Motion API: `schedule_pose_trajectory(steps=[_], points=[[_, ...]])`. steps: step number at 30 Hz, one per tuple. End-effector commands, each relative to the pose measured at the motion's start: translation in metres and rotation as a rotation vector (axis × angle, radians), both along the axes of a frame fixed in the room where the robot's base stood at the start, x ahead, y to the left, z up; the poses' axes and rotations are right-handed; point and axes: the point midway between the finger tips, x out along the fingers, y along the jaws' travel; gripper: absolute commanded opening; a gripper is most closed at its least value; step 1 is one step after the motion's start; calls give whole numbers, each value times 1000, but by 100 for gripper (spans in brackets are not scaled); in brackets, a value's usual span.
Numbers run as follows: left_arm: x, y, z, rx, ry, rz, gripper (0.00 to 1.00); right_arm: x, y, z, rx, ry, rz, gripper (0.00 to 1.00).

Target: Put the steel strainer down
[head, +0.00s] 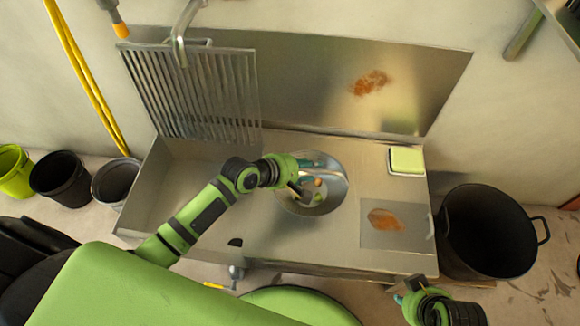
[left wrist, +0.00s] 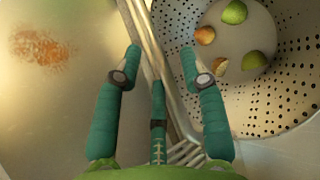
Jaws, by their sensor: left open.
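The steel strainer (head: 335,187) sits at the work surface of the steel sink unit, right of its middle. In the left wrist view the perforated strainer (left wrist: 286,92) fills the upper right and holds several green and orange-brown pieces (left wrist: 233,12). My left gripper (head: 312,178) is over the strainer in the head view. In the left wrist view my left gripper (left wrist: 161,58) is open, with the strainer's wire handle (left wrist: 151,45) running between its fingers. My right gripper (head: 401,297) is at the lower right edge, partly cut off, away from the strainer.
A yellow-green sponge (head: 406,160) lies at the unit's right end, above a plate with a rust-coloured stain (head: 385,220). A slatted rack (head: 195,90) leans at the back left. A black tub (head: 487,240) stands right of the unit, several buckets (head: 60,177) left of it.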

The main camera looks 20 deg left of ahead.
Motion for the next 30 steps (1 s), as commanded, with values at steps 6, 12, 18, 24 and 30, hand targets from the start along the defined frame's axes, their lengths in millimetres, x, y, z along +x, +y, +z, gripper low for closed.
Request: schedule_pose_trajectory(steps=[6,12,18,24,30], points=[[-24,17,24,0,1,0,41,4,2,-32,-1,26,3,30],[-47,35,45,1,1,-2,41,2,2,-66,-1,48,7,30],[-64,48,60,0,0,-2,41,-3,2,-89,-2,60,10,30],[-71,53,65,-1,-1,-2,41,-6,2,-99,-2,65,11,30],[-71,54,65,-1,-1,-2,41,-6,2,-100,-2,64,11,30]])
